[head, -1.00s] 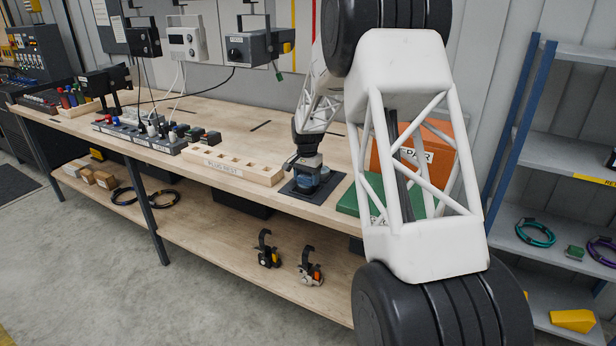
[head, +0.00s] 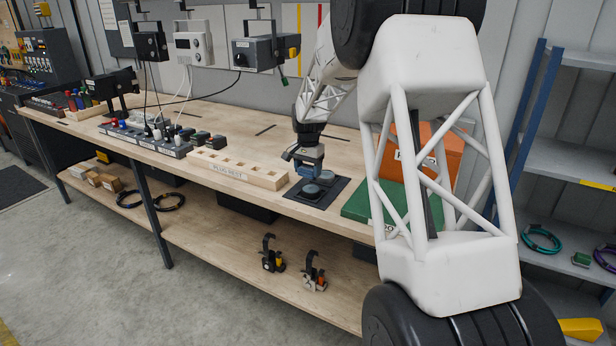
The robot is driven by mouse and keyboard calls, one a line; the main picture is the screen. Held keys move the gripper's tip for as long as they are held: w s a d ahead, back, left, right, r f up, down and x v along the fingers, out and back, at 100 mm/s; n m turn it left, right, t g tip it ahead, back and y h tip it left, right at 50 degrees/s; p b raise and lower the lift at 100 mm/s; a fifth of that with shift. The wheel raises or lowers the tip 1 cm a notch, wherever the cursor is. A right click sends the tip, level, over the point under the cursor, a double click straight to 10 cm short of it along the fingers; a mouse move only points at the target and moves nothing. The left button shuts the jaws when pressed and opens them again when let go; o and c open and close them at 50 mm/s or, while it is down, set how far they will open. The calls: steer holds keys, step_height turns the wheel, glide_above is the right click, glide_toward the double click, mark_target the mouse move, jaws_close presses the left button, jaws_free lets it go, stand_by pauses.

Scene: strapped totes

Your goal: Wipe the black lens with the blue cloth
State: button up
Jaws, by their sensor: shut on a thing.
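My gripper (head: 306,163) is at the far end of my arm, just above a dark square mat (head: 338,184) near the bench's front edge. It is shut on a small blue thing (head: 308,155), likely the blue cloth, partly hidden by the fingers. I cannot tell which one carries the black lens; no lens face shows clearly.
A pale wooden plug rest (head: 238,170) and power strips (head: 160,144) lie left of the mat. A green case (head: 372,205) and an orange box (head: 448,160) stand to the right, partly behind my arm. Cables hang from the devices. The bench's (head: 250,118) back middle is mostly clear.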

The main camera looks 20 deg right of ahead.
steer(key=shift+r, duration=0.85)
steer(key=shift+f, duration=0.1)
stand_by(0.5)
